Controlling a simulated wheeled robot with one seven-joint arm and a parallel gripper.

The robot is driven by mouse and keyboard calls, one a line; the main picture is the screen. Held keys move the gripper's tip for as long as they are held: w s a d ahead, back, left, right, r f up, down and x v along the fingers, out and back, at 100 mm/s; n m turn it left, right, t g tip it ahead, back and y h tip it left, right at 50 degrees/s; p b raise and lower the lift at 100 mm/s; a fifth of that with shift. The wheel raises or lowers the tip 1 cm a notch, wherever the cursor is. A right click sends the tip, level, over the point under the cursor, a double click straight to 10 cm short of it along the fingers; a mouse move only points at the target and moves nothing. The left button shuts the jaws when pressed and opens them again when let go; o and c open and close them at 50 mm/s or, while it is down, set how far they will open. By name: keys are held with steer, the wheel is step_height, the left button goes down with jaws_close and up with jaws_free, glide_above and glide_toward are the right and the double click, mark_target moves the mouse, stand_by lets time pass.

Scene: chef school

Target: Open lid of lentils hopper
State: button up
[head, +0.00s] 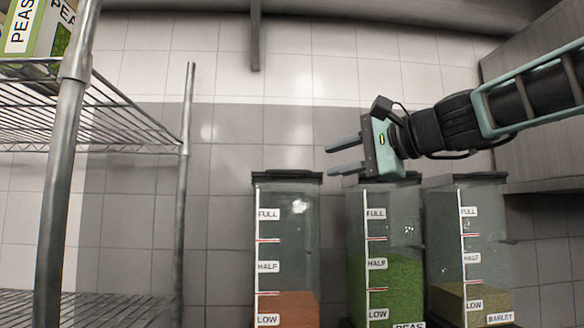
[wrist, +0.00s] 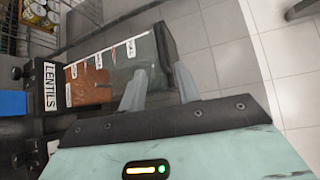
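The lentils hopper (head: 288,230) is a clear bin with orange lentils (head: 288,309) up to about the LOW mark. Its dark lid (head: 287,177) lies flat on top and looks shut. In the wrist view the hopper (wrist: 118,65) lies sideways in the picture, with its LENTILS label (wrist: 51,86) at the left and the dark lid (wrist: 166,44) just beyond my fingertips. My gripper (head: 331,160) is open and empty, to the right of the lid and slightly above it, pointing left. Both fingers also show in the wrist view (wrist: 160,77), apart from each other.
The peas hopper (head: 385,230) stands below my gripper, with the barley hopper (head: 468,240) at its right. A wire rack (head: 75,120) with metal posts stands at the left, holding a peas box (head: 38,28). The wall above the lentils hopper is clear.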

mark_target(294, 171)
steer(key=p+x, duration=0.3)
steer(key=x, duration=0.8)
steer(key=shift+w+a, duration=0.2)
steer(key=shift+a, duration=0.1)
steer(key=shift+f, duration=0.1)
jaws_close()
